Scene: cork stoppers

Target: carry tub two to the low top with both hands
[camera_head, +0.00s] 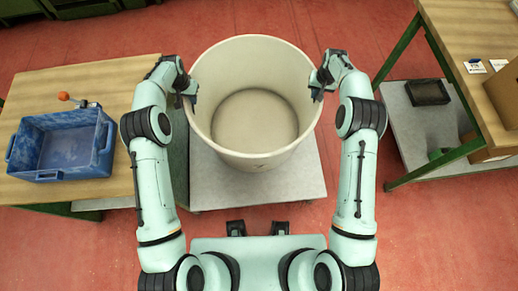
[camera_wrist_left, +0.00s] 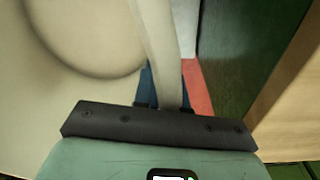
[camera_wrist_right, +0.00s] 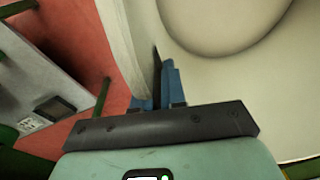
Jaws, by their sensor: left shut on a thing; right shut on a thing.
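A large round cream tub (camera_head: 252,155), open at the top and empty inside, stands upright between my two arms in the head view. My left gripper (camera_head: 189,93) is shut on the left side of its rim; in the left wrist view the tub wall (camera_wrist_left: 158,50) passes between the blue fingers. My right gripper (camera_head: 317,88) is shut on the right side of the rim; the right wrist view shows the tub wall (camera_wrist_right: 125,50) between its fingers. A low grey top (camera_head: 262,189) lies under the tub; I cannot tell whether they touch.
A wooden table (camera_head: 95,85) on the left bears a blue crate (camera_head: 62,145) and an orange-knobbed item (camera_head: 64,96). On the right stands a green-framed wooden bench (camera_head: 460,45) with a grey lower shelf (camera_head: 418,132) and a dark tray (camera_head: 428,92). Red floor (camera_head: 270,20) is open beyond the tub.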

